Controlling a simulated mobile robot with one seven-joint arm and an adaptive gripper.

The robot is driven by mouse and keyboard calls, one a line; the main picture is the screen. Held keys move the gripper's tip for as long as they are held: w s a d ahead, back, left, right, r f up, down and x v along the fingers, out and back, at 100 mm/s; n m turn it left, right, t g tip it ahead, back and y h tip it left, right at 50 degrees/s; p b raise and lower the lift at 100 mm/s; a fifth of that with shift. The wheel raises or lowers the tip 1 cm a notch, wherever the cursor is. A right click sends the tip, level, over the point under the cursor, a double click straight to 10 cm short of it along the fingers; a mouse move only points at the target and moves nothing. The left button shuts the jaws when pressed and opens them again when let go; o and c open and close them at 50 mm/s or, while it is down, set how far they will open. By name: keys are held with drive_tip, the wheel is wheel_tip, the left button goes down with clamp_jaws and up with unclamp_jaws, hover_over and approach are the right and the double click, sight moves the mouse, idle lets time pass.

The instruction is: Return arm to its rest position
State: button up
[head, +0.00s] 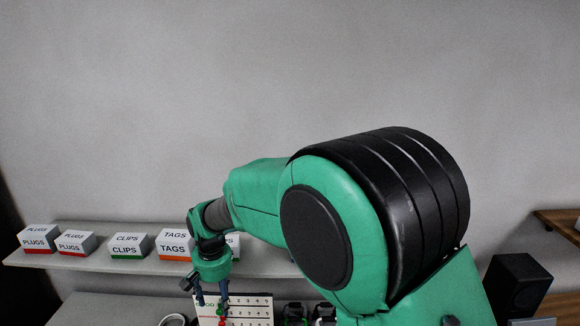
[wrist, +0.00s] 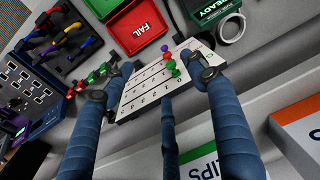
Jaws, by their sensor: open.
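My gripper (head: 211,296) is at the lower left of my green arm in the head view, in front of the shelf. In the wrist view its blue fingers (wrist: 160,85) are spread wide apart, with nothing held between them. Beyond the fingers lies a white numbered board (wrist: 150,88) with rows of marks and a few green, red and purple pegs (wrist: 170,62) on it. The board also shows in the head view (head: 250,311), partly hidden by my gripper and arm. I cannot tell whether the fingers touch it.
A shelf (head: 85,262) carries boxes marked PLUGS (head: 38,240), CLIPS (head: 129,246) and TAGS (head: 174,245). The wrist view shows a red FAIL tray (wrist: 138,22), a green READY tray (wrist: 212,10), a cable rack (wrist: 65,42) and a socket panel (wrist: 28,82). A black speaker (head: 517,284) stands right.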

drive_tip(key=s+d+r+m+t+b, duration=0.1)
drive_tip(key=s+d+r+b, duration=0.4)
drive_tip(key=d, duration=0.7)
drive_tip(key=s+d+r+t, duration=0.1)
drive_tip(key=s+d+r, duration=0.45)
drive_tip(key=d, duration=0.75)
drive_tip(key=s+d+f+t+b, duration=0.1)
drive_tip(key=s+d+b, duration=0.2)
drive_tip(key=s+d, duration=0.5)
drive_tip(key=s+d+f+m+t+b, duration=0.1)
drive_tip(key=s+d+b, duration=0.2)
drive_tip(key=s+d, duration=0.6)
drive_tip(key=shift+s+t+h, duration=0.3)
drive_tip(key=shift+s+t, duration=0.1)
drive_tip(key=shift+s, duration=0.45)
